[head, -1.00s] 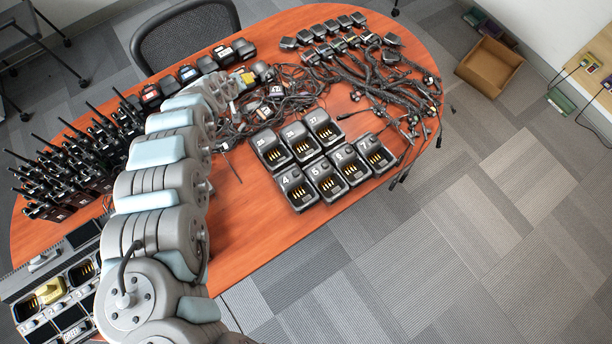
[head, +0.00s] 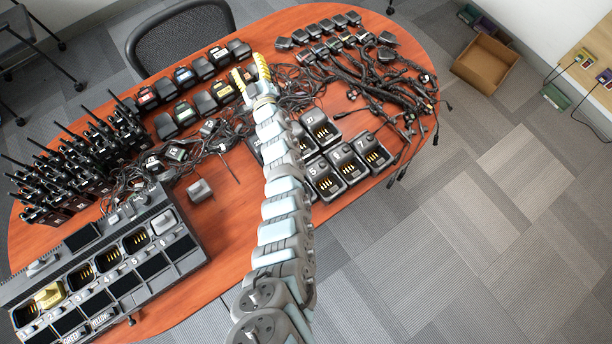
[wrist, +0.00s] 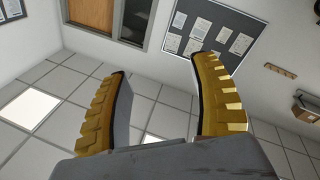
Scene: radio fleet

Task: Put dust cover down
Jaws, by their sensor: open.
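My gripper (head: 252,78) is over the back middle of the table, with its yellow fingers pointing away from me. In the wrist view the gripper (wrist: 160,105) has its yellow fingers well apart, with nothing between them. I cannot tell for sure which thing is the dust cover. A small grey block (head: 200,190) lies alone on the bare wood, apart from my gripper. A light grey piece (head: 163,222) sits in the right end slot of the multi-slot charger (head: 105,265). A yellow piece (head: 48,295) sits in a left slot.
Radios (head: 75,165) stand at the left of the orange table (head: 232,215). Black batteries (head: 185,78) and tangled cables (head: 385,80) fill the back. Single chargers (head: 345,165) stand right of my arm, which hides some. Bare wood shows in front.

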